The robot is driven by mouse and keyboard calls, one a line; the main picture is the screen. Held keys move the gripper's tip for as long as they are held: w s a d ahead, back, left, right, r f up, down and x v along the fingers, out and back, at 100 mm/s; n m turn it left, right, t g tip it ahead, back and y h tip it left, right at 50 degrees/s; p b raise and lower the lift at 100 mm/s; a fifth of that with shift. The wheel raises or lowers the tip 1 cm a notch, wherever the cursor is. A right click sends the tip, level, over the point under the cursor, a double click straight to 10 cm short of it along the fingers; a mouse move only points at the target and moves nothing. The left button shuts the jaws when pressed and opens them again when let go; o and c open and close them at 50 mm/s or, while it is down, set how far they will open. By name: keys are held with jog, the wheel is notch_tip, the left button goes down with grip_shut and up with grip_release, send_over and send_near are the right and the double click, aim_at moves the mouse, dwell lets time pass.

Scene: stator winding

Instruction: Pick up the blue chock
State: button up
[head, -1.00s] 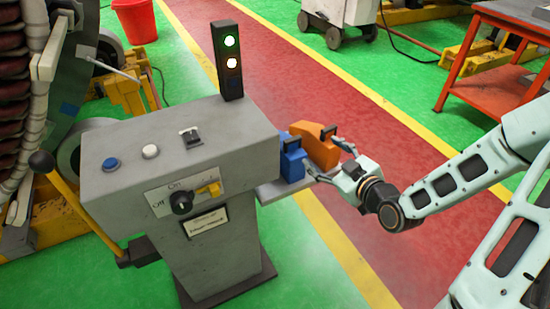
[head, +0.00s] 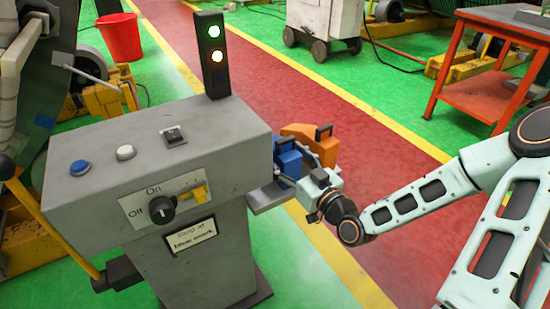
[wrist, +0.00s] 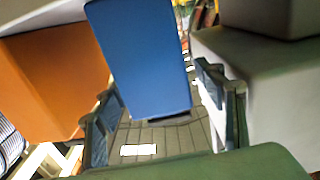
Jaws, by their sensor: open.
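The blue chock (head: 287,157) stands on a small grey shelf (head: 264,199) at the right side of the control console. It has a dark handle on top. My gripper (head: 298,182) is at the chock's near right side in the head view and partly covers it. In the wrist view the blue chock (wrist: 140,60) fills the upper middle, between the lines of my two open fingers (wrist: 160,95). A gap shows between the chock and the right finger. I cannot tell how deep the chock sits between the fingers.
An orange chock (head: 322,151) with a dark handle stands close behind the blue one; it is at the left in the wrist view (wrist: 58,80). The grey console (head: 105,165) with a light tower (head: 214,60) is beside the shelf. An orange table (head: 490,80) stands far right.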

jog(key=x, duration=0.1)
jog(key=b+x, duration=0.1)
jog(key=x, duration=0.2)
jog(key=shift+w+f+b, duration=0.15)
jog(key=shift+f+b, duration=0.15)
jog(key=shift+b, duration=0.05)
jog(key=shift+w+a+r, duration=0.1)
jog(key=shift+w+a, duration=0.25)
jog(key=shift+w, duration=0.1)
jog(key=shift+r, duration=0.1)
jog(key=c, duration=1.4)
